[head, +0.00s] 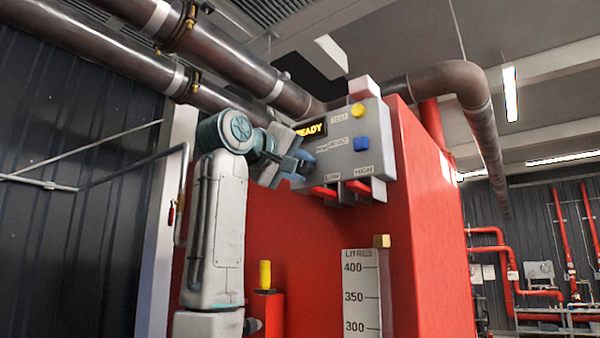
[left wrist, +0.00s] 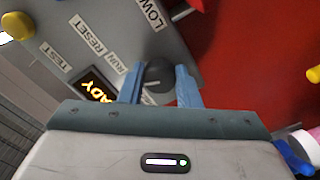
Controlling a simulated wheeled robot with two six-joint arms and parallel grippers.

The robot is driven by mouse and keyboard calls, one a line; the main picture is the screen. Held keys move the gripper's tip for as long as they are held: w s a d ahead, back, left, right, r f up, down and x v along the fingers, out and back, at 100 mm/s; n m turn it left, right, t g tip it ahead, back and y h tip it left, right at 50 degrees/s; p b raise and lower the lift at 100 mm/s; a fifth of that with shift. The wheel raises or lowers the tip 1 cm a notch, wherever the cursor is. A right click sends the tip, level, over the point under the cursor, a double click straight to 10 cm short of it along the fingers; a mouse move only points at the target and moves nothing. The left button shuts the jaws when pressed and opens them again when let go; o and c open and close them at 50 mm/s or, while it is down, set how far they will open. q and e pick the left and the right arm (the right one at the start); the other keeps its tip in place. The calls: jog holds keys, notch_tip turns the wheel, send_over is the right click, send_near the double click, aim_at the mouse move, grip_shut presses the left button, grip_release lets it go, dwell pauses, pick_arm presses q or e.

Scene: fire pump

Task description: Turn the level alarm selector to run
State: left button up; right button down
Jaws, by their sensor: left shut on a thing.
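The level alarm selector (left wrist: 158,76) is a dark round knob with a light pointer line on the grey alarm panel (head: 376,130). My left gripper (left wrist: 160,84) has its blue fingers on both sides of the knob and is shut on it. In the left wrist view the RUN and RESET labels (left wrist: 107,43) lie left of the knob. In the head view my left gripper (head: 298,165) is at the panel's left side and hides the knob. The pointer's exact setting is hard to tell. My right gripper is not in view.
The panel also bears a lit READY display (head: 310,129), a yellow TEST button (head: 357,110), a blue button (head: 361,144) and red LOW (head: 323,191) and HIGH (head: 358,187) levers. The red tank (head: 430,230) stands behind. A litres gauge (head: 361,290) is below.

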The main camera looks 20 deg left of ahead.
pick_arm(q)
jog(key=shift+f+m+b, duration=0.2)
jog(key=shift+m+b, duration=0.2)
jog(key=shift+m, duration=1.4)
jog(key=o, duration=1)
jog(key=shift+r, duration=0.1)
